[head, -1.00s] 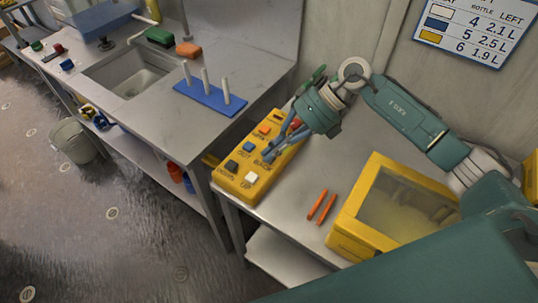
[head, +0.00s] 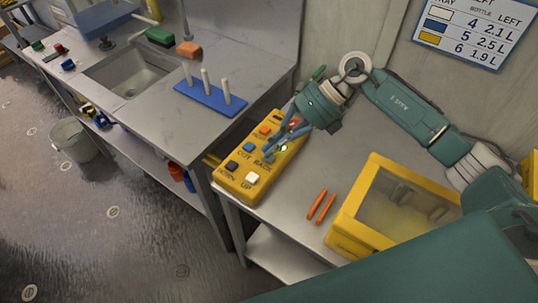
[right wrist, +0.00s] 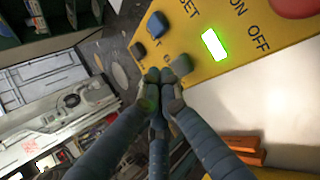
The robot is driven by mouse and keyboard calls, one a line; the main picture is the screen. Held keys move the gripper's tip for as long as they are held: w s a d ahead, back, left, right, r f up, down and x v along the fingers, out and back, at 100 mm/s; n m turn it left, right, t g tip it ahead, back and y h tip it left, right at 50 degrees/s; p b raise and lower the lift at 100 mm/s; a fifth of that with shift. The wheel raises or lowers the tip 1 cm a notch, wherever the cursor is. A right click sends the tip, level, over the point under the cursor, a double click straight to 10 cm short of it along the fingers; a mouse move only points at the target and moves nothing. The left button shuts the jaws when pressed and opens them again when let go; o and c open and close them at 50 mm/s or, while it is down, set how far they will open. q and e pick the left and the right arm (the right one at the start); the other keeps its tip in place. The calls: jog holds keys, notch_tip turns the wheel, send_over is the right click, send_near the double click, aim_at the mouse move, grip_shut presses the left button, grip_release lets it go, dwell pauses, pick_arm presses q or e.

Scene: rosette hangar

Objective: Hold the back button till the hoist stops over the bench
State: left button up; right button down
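The yellow control box (head: 233,184) lies on the metal bench (head: 295,195) in the head view, with labelled buttons including a white UP, a dark DOWN and a blue OUT. My right gripper (head: 270,155) has its fingers drawn together over the BACK button. In the right wrist view, the fingertips (right wrist: 163,78) meet at the grey BACK button (right wrist: 181,65), which they partly cover; whether it is pressed in, I cannot tell. A green light (right wrist: 214,44) glows on the box beside it. I see no hoist that I can make out. My left gripper is not in view.
Right of the control box lie two orange sticks (head: 321,205) and a yellow case (head: 345,240) with a pane. A blue rack with white pegs (head: 210,98) and a sink (head: 130,75) are on the counter at left. A bucket (head: 72,140) stands on the floor.

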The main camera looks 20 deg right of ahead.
aim_at(272, 157)
jog(key=shift+r+p, duration=1.45)
jog(key=shift+r, duration=1.1)
jog(key=shift+f, duration=0.15)
